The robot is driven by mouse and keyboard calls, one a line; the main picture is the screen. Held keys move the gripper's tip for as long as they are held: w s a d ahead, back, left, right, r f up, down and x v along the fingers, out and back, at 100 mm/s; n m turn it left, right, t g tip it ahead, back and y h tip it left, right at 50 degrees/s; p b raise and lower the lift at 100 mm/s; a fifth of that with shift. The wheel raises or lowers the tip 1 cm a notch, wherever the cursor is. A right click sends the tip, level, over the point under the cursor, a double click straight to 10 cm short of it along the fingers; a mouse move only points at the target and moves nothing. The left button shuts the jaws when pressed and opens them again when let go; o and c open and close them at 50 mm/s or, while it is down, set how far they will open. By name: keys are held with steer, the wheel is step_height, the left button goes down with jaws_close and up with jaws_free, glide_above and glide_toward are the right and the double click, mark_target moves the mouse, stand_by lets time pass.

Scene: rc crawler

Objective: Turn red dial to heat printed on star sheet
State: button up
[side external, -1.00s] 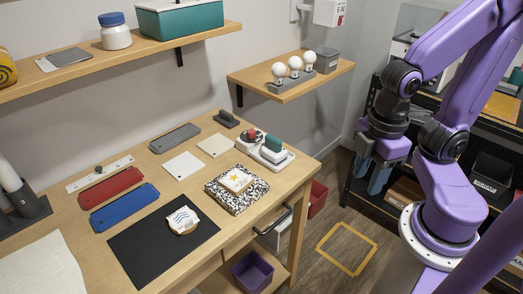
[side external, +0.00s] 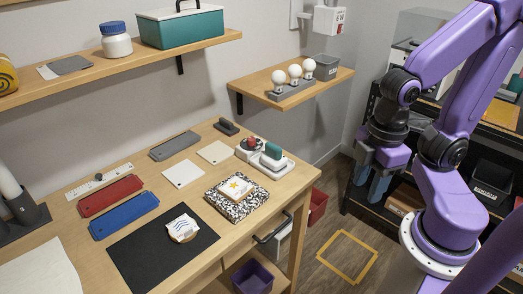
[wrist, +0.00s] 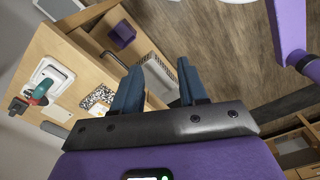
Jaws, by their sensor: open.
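The red dial (side external: 251,142) sits on a small light base near the right back of the wooden table. It is small here, and its setting cannot be read. The star sheet (side external: 235,187), white with a yellow star, lies on a black-and-white speckled notebook (side external: 249,207) in front of the dial. A second sheet with blue waves (side external: 182,228) lies on a black mat (side external: 140,262). My gripper (side external: 370,184) hangs off the table's right side, well apart from the dial. In the wrist view my gripper (wrist: 160,90) is open with nothing between its fingers.
A white tray with a green-handled block (side external: 272,159) stands just right of the dial. A shelf (side external: 325,82) with bulbs hangs behind. Red and blue plates (side external: 124,215) lie at left. A black rack (side external: 488,183) is behind my arm.

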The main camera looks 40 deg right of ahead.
stand_by(0.9)
steer(key=shift+o, duration=1.3)
steer(key=w+a+r+n, duration=0.2)
steer(key=w+a+r, duration=0.1)
steer(key=w, duration=0.9)
steer(key=w+a+r+n, duration=0.2)
steer(key=w+a, duration=0.1)
steer(key=w, duration=0.8)
steer(key=n, duration=0.4)
glide_above(251, 139)
step_height(251, 139, down, 2)
steer(key=shift+g, duration=0.3)
step_height(251, 139, down, 16)
steer(key=shift+w+f, duration=0.1)
steer(key=shift+f, duration=0.15)
